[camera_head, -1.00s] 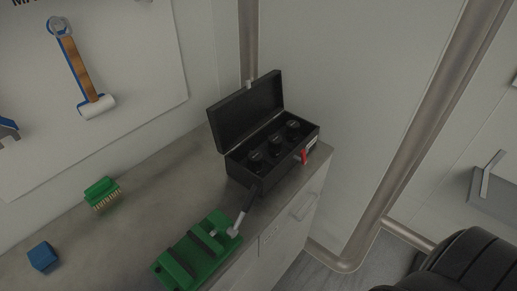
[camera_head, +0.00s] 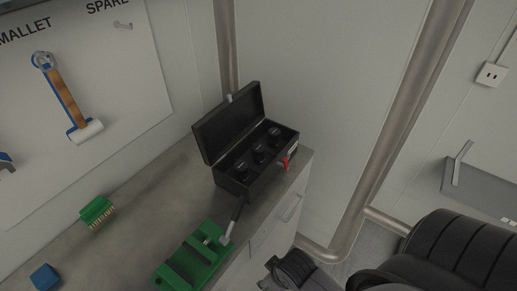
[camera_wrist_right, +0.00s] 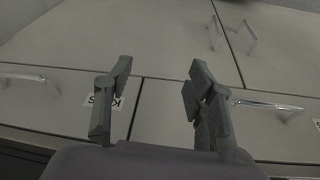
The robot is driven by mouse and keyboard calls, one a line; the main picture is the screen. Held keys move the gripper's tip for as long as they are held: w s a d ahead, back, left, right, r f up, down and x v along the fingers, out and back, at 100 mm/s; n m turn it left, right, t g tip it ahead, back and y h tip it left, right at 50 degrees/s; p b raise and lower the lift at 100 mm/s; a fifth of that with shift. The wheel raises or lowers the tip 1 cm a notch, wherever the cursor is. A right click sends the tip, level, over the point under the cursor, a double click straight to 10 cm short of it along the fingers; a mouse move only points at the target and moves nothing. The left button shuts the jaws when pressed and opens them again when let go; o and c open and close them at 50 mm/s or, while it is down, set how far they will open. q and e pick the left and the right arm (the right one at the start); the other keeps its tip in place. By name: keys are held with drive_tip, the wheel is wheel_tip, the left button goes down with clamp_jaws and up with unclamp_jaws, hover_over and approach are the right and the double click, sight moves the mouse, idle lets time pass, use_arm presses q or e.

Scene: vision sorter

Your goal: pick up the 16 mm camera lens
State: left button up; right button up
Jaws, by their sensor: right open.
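I cannot read which one is 16 mm. The case lid is up and leans back. My right gripper (camera_wrist_right: 157,95) is open and empty in the right wrist view, facing cabinet fronts with no lens in sight. My right arm shows at the lower right of the head view. My left gripper is not in view.
A green vise (camera_head: 195,260) with a handle stands in front of the case near the counter edge. A red latch (camera_head: 285,162) sits on the case front. Drawer handles (camera_head: 291,207) stick out below.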

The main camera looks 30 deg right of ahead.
wheel_tip(320, 180, up, 10)
drive_tip(key=w+d+n+t+p, duration=0.1)
drive_tip(key=w+d+n, duration=0.1)
drive_tip(key=n, duration=0.2)
drive_tip(key=w+d+r+n+t+h, duration=0.35)
drive_tip(key=w+r+n, duration=0.35)
drive_tip(key=n, duration=0.5)
drive_tip(key=w+d+r+n+t+h, duration=0.2)
drive_tip(key=w+d+r+n+t, duration=0.3)
drive_tip(key=w+n, duration=0.6)
drive_tip(key=n+g+p, duration=0.2)
drive_tip(key=p, duration=0.1)
approach(259, 150)
drive_tip(key=d+x, duration=0.1)
drive_tip(key=x, duration=0.3)
drive_tip(key=shift+t+y, duration=0.25)
drive_tip(key=shift+a+p+x, duration=0.15)
drive_tip(key=shift+p+x, duration=0.3)
drive_tip(key=shift+x, duration=0.65)
drive_tip(key=shift+a+p+x, duration=0.15)
drive_tip(key=shift+p+x, duration=0.3)
drive_tip(key=shift+x, duration=0.65)
drive_tip(key=shift+w+d+f, duration=0.1)
drive_tip(key=shift+w+f, duration=0.2)
drive_tip(key=shift+f, duration=0.1)
drive_tip(key=shift+c, duration=0.4)
drive_tip(key=c, duration=1)
